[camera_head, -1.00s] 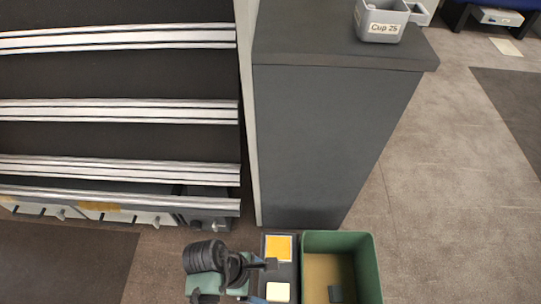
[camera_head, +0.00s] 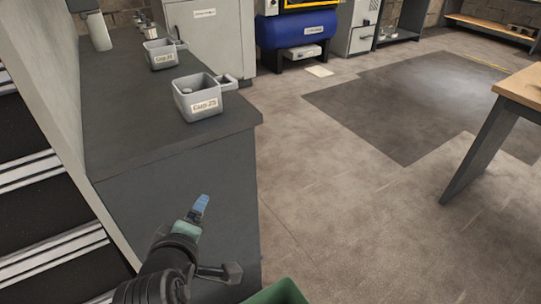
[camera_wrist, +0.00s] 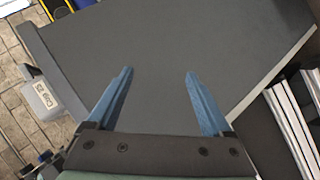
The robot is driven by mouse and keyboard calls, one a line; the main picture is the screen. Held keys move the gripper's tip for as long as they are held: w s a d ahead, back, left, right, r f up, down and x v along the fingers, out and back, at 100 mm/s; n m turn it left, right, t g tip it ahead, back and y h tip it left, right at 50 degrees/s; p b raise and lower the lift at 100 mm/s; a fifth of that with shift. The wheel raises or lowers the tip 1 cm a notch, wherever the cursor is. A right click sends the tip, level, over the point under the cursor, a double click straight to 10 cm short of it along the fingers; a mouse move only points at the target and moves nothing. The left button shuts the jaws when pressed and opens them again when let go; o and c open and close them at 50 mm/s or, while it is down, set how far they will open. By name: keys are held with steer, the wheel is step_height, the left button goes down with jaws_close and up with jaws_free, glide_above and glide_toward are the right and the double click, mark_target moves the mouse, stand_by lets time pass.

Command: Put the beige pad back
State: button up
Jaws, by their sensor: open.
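My gripper (camera_head: 202,204) is in front of the dark grey counter's near end in the head view, lower left of the middle. In the wrist view its two blue fingers (camera_wrist: 160,78) stand wide apart with nothing between them. A dark grey face of the counter (camera_wrist: 160,40) lies beyond the fingers.
A wooden table (camera_head: 522,88) stands right.

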steer(key=w+d+r+m+t, duration=0.2)
steer(key=r, duration=0.6)
steer(key=w+d+r+m+t, duration=0.1)
steer(key=d+r+m+t, duration=0.15)
steer(key=r, duration=0.55)
steer(key=s+d+r+m+t, duration=0.3)
steer(key=s+r, duration=0.1)
steer(key=r, duration=0.6)
steer(key=s+d+r+m+t+h, duration=0.1)
steer(key=s+d+r+m+t, duration=0.2)
steer(key=r, duration=0.7)
steer(key=s+d+r+m+t, duration=0.3)
steer(key=s+d+r+t, duration=0.1)
steer(key=r, duration=0.6)
steer(key=shift+s+d+r+t, duration=0.2)
steer(key=shift+s+d+t, duration=0.35)
steer(key=shift+s, duration=0.6)
steer(key=shift+a+m, duration=0.15)
steer(key=shift+m, duration=0.1)
step_height(320, 180, up, 37)
steer(key=p, duration=3.7)
steer(key=shift+a, duration=0.1)
